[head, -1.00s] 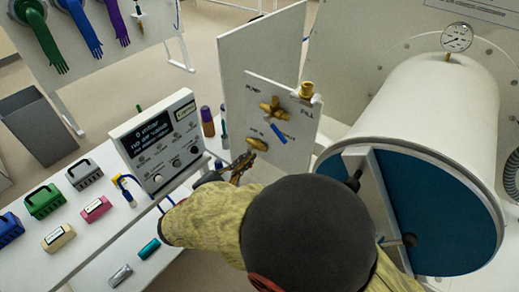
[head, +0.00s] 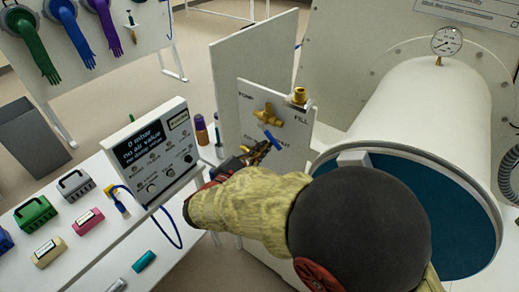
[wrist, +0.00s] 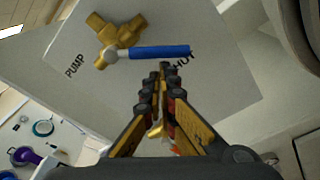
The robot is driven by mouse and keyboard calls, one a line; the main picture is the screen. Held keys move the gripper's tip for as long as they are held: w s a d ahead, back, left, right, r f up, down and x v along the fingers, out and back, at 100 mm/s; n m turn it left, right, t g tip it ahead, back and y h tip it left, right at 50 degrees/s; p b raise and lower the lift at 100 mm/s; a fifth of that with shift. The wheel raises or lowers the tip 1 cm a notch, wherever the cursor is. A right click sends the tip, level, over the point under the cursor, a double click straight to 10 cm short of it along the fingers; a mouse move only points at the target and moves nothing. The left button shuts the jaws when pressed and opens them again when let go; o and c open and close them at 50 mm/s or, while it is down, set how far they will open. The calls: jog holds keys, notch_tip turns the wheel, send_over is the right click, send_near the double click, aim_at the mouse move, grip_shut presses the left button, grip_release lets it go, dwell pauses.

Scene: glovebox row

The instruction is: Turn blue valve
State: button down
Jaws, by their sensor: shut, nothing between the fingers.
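The blue valve handle (head: 272,140) sits on a brass valve body (head: 268,116) on a white upright panel marked PUMP and FILL. In the wrist view the blue handle (wrist: 160,52) extends right from the brass body (wrist: 118,36), its free end near the SHUT label. My gripper (head: 260,152) is in front of the panel, just below the handle. In the wrist view its fingertips (wrist: 165,70) are closed together, empty, and just below the handle's middle. I cannot tell whether they touch it. The lower brass fitting is mostly hidden by my gripper.
A large white cylinder (head: 420,110) with a blue front and a gauge (head: 447,41) is at the right.

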jog(key=shift+s+d+r+n+p, duration=0.3)
jog(key=shift+n+p, duration=0.4)
jog(key=shift+p, duration=0.6)
jog(key=n+p, duration=0.1)
jog(key=p, duration=0.1)
jog(key=s+d+r+n+p, duration=0.1)
jog(key=n+p, duration=0.1)
jog(key=p, duration=0.1)
jog(key=r+n+g+p, duration=0.1)
jog(key=p, duration=0.2)
jog(key=shift+s+d+n+h, duration=0.15)
jog(key=shift+d+n+h, duration=0.15)
jog(key=shift+d, duration=0.05)
jog(key=shift+d+r+p, duration=0.1)
jog(key=shift+r+p, duration=0.05)
jog(key=shift+p, duration=0.15)
jog(key=shift+s, duration=0.1)
jog(key=b, duration=0.2)
send_near(276, 142)
notch_tip(276, 142, down, 4)
jog(key=s+a, duration=0.1)
jog(key=shift+r, duration=0.2)
